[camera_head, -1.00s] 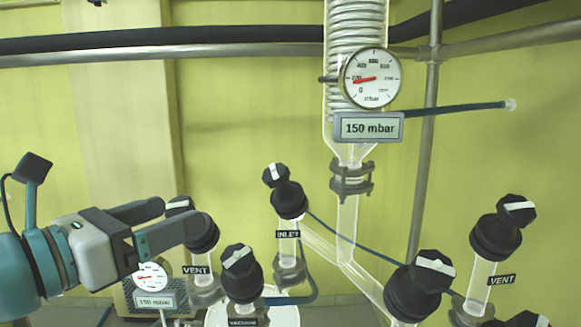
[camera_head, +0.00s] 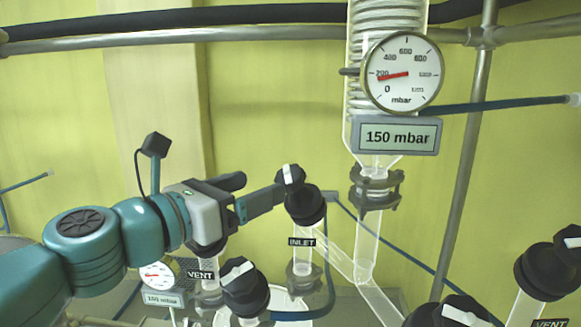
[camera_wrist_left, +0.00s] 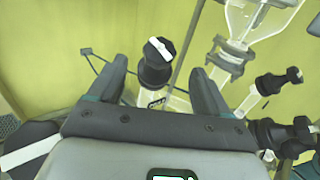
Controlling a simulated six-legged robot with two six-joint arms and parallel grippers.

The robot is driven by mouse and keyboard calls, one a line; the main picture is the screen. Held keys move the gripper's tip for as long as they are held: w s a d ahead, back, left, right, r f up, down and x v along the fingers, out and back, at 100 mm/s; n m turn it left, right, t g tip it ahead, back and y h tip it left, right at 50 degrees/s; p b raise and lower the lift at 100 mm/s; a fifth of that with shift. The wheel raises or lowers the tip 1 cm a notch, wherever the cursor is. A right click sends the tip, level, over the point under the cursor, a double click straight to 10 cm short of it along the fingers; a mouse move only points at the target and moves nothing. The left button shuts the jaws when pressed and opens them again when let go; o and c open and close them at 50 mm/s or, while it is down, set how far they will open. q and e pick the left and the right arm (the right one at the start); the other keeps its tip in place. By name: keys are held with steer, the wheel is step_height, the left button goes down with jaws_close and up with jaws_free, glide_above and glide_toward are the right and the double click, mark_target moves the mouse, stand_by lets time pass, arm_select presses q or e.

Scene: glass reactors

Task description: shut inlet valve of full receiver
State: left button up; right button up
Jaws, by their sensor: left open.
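The inlet valve has a black knob (camera_head: 290,175) with a white bar, on a tilted black body above the INLET label (camera_head: 301,242). In the head view the bar looks nearly upright. My left gripper (camera_head: 262,186) is open, and its near finger reaches to the left side of this knob. In the left wrist view the knob (camera_wrist_left: 157,62) shows between the two open fingers (camera_wrist_left: 161,78), farther out than the gripper's palm. I cannot tell whether a finger touches it. The receiver's fill level cannot be made out. My right gripper is not in view.
A VENT valve (camera_head: 208,248) is partly hidden below my left gripper. Another black valve (camera_head: 243,285) stands in front. A gauge (camera_head: 403,73) above a 150 mbar display (camera_head: 396,136) hangs right. More valves (camera_head: 455,312) are at lower right. A metal pole (camera_head: 465,160) stands behind.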

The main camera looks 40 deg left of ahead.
mark_target(286, 174)
arm_select(q)
steer(key=w, duration=0.5)
steer(key=w+d, duration=0.1)
steer(key=w, duration=0.2)
steer(key=shift+w+d, duration=0.2)
steer(key=shift+s+a, duration=0.2)
steer(key=shift+a, duration=0.05)
steer(key=shift+s+a, duration=0.15)
steer(key=c, duration=0.3)
steer(key=shift+d+r, duration=0.1)
steer(key=shift+d, duration=0.15)
steer(key=c, duration=0.7)
steer(key=shift+a, duration=0.15)
